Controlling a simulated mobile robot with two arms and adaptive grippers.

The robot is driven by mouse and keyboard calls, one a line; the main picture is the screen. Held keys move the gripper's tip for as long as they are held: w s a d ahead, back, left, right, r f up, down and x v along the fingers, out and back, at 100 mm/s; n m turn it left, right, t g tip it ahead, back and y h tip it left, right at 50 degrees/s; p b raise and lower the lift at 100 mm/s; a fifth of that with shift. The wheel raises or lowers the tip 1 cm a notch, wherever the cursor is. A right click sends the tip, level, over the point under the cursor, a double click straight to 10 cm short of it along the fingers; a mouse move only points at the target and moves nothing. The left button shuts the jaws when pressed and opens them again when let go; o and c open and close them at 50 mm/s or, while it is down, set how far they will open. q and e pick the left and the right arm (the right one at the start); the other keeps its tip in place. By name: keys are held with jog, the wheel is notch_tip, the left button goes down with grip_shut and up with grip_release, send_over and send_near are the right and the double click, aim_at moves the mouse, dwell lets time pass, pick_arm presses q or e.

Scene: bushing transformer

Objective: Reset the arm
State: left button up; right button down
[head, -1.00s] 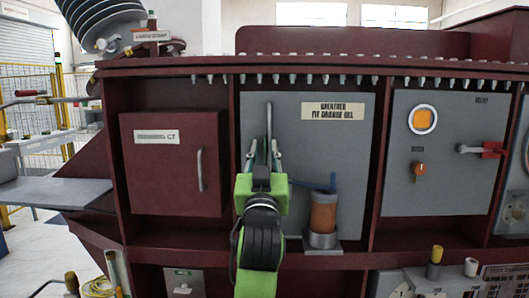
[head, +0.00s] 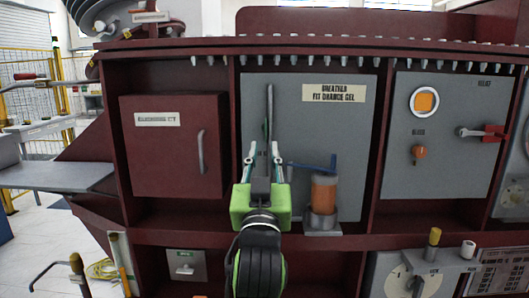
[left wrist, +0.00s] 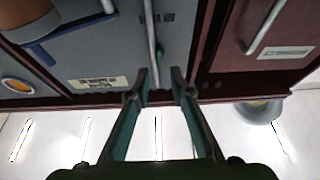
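My left gripper (head: 264,163) is in front of the grey panel (head: 340,130), near a thin upright grey handle (head: 268,110). Its two fingers stand apart with nothing between them in the head view. In the left wrist view the fingers (left wrist: 160,82) are also spread, and the grey handle (left wrist: 151,30) lies beyond the gap between their tips. I cannot tell how far the handle is from the fingers. My right gripper is not in view.
A breather with orange gel (head: 323,193) stands just right of my left gripper, with a blue lever (head: 312,167) beside it. A dark red door (head: 175,147) is at left. A panel with a red-handled lever (head: 484,132) is at right.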

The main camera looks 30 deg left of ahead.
pick_arm(q)
jog(key=s+d+f+m+g+h, duration=0.1)
jog(key=d+f+m+g+h, duration=0.15)
jog(key=f, duration=0.85)
jog(key=s+d+f+m+g+h, duration=0.1)
jog(key=d+f+g+h, duration=0.15)
jog(key=f, duration=0.75)
jog(key=s+d+f+m+g+h, duration=0.1)
jog(key=f+m+h, duration=0.15)
jog(key=f, duration=0.85)
jog(key=s+d+f+m+g+h, duration=0.1)
jog(key=s+d+f+g+h, duration=0.15)
jog(key=s+f, duration=0.55)
jog(key=s+d+f+m+g+h, duration=0.1)
jog(key=s+d+f+g, duration=0.25)
jog(key=s+f, duration=0.45)
jog(key=s+d+f+m+g+h, duration=0.15)
jog(key=s+f+g, duration=0.35)
jog(key=s, duration=0.5)
notch_tip(320, 180, down, 26)
jog(key=f, duration=0.1)
jog(key=s+a+f+g, duration=0.1)
jog(key=s+a+f, duration=0.1)
jog(key=s+f, duration=1.3)
jog(key=s, duration=0.3)
jog(key=shift+a+f, duration=0.4)
